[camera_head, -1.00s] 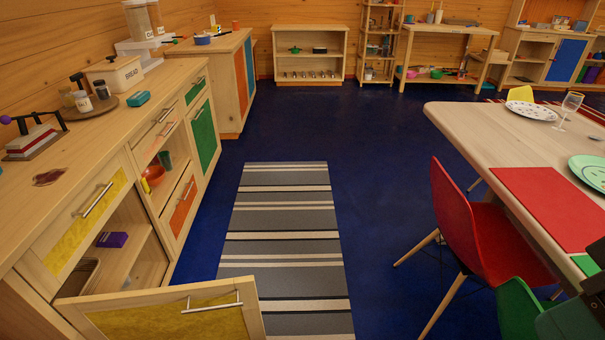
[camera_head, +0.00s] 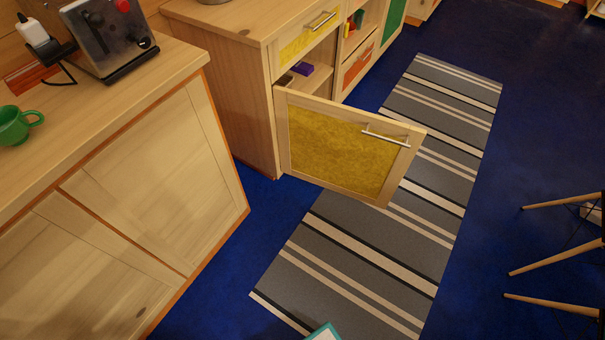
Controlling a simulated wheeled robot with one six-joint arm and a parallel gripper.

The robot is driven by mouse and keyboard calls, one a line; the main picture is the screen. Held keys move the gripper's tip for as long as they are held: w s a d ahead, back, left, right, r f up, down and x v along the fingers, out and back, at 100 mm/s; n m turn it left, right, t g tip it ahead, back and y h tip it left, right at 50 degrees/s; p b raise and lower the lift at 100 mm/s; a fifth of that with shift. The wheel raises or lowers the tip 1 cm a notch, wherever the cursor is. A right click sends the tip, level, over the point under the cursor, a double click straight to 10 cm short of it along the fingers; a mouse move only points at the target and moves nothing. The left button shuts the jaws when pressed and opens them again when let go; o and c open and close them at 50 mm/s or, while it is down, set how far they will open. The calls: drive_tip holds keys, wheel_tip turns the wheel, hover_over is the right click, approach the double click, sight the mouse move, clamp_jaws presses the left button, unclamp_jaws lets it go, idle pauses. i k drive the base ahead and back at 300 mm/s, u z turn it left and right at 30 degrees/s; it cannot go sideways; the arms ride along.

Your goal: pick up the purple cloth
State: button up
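A small purple item (camera_head: 302,68), which looks like the folded purple cloth, lies on a shelf inside the low cabinet (camera_head: 225,75) at upper centre. The cabinet's yellow-panelled door (camera_head: 340,150) stands open, out over the striped rug. The door's top edge is in front of the lower part of the compartment and hides it. A dark item (camera_head: 285,80) is beside the purple one, partly hidden. My gripper is not in view.
A striped rug (camera_head: 370,235) lies on the blue floor. A wooden counter (camera_head: 130,105) at left carries a green mug (camera_head: 15,125) and a dark appliance (camera_head: 105,35). Chair legs (camera_head: 555,265) stand at right. A teal-edged white thing (camera_head: 323,332) shows at the bottom edge.

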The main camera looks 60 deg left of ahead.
sight(301, 67)
drive_tip(key=z, duration=0.1)
drive_tip(key=k, duration=0.2)
drive_tip(key=u, duration=0.95)
drive_tip(key=i, duration=0.9)
drive_tip(key=u, duration=0.9)
drive_tip(key=k, duration=0.5)
drive_tip(key=u, duration=1.25)
drive_tip(key=i, duration=0.8)
drive_tip(key=z, duration=1.25)
